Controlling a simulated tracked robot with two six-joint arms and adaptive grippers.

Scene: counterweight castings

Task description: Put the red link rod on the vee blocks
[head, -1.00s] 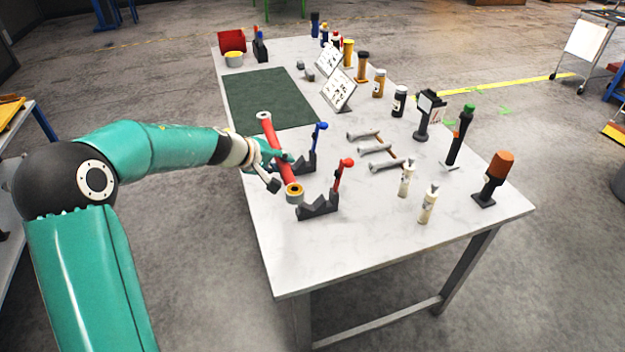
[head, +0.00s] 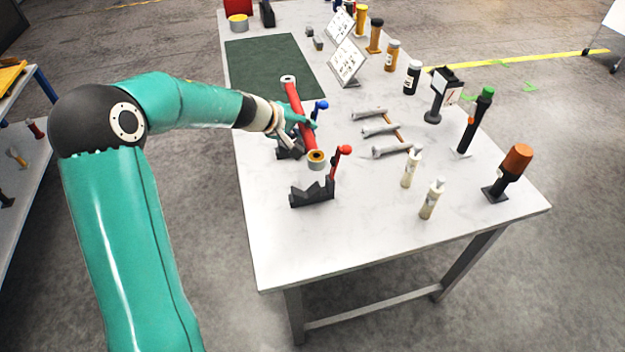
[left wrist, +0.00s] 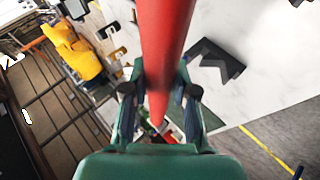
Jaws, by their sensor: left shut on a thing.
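The red link rod (head: 299,118) has a ring at each end, the near one brass-coloured. My left gripper (head: 299,127) is shut around its middle and holds it over the table. The left wrist view shows the rod (left wrist: 164,45) between the two fingers (left wrist: 160,95). The near vee block (head: 312,194), dark with a red-knobbed clamp arm, stands just below the rod's near end in the picture, apart from it. The far vee block (head: 289,153), with a blue-knobbed clamp, is partly hidden by my gripper and the rod. My right gripper is not in view.
A green mat (head: 270,66) lies behind. White bottles (head: 431,200), an orange-topped tool (head: 510,172) and a green-topped tool (head: 475,120) stand further right. The table's front (head: 330,250) is clear.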

